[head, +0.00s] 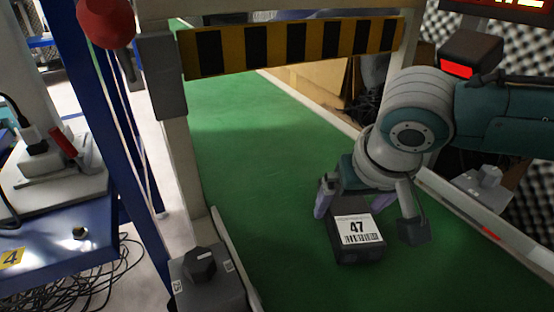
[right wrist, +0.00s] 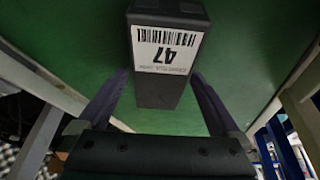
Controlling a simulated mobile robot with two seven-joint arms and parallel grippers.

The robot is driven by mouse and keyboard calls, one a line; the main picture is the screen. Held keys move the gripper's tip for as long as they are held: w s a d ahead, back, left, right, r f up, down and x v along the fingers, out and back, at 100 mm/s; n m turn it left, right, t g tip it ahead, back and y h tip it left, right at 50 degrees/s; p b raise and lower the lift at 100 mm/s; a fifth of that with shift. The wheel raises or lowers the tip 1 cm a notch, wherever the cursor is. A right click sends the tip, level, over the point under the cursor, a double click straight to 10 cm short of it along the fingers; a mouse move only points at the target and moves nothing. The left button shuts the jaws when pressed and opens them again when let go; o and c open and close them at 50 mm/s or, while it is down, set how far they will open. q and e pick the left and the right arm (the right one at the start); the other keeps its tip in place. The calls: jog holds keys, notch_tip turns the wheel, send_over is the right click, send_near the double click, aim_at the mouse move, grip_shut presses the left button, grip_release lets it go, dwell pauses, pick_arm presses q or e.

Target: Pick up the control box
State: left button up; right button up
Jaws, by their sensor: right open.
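The control box (head: 358,247), a dark grey block with a white label reading 47 and a barcode, lies on the green belt (head: 250,170). My right gripper (head: 348,208) is open, with its purple fingers reaching down at the far end of the box. In the right wrist view the box (right wrist: 160,92) shows between the two open fingers, with a gap on each side; the gripper (right wrist: 160,76) is not closed on it. My left gripper is not in view.
A yellow and black striped bar (head: 300,45) crosses above the belt. A grey knob box (head: 203,278) stands at the near left edge, and another (head: 485,185) at the right rail. A blue bench (head: 50,235) is at left. The belt around the box is clear.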

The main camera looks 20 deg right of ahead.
jog(key=shift+w+f, duration=0.2)
jog(key=shift+f, duration=0.25)
jog(key=shift+r, duration=0.1)
grip_shut()
dwell(0.5)
